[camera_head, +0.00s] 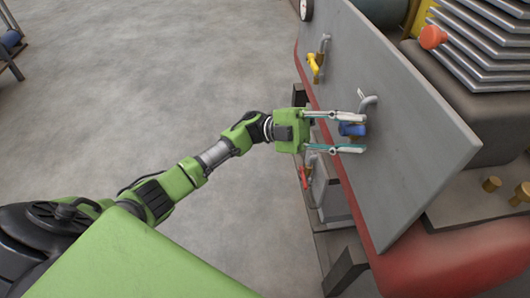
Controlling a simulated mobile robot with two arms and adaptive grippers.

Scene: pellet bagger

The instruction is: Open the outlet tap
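A tap with a blue handle (352,129) sits on the grey panel, with a bent metal pipe (369,102) beside it. My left gripper (362,132) reaches in from the left and is open. Its two fingers are apart, one on the upper side and one on the lower side of the blue handle in the picture. I cannot tell whether either finger touches it. A second tap, with a yellow handle (314,64), is on the same panel farther up. No label shows which tap is the outlet. My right gripper is not in view.
The grey panel (425,150) stands on a red machine base (450,262). A red handle (304,178) shows low, beneath my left gripper. An orange-red knob (432,37) and brass fittings (491,184) are at the right.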

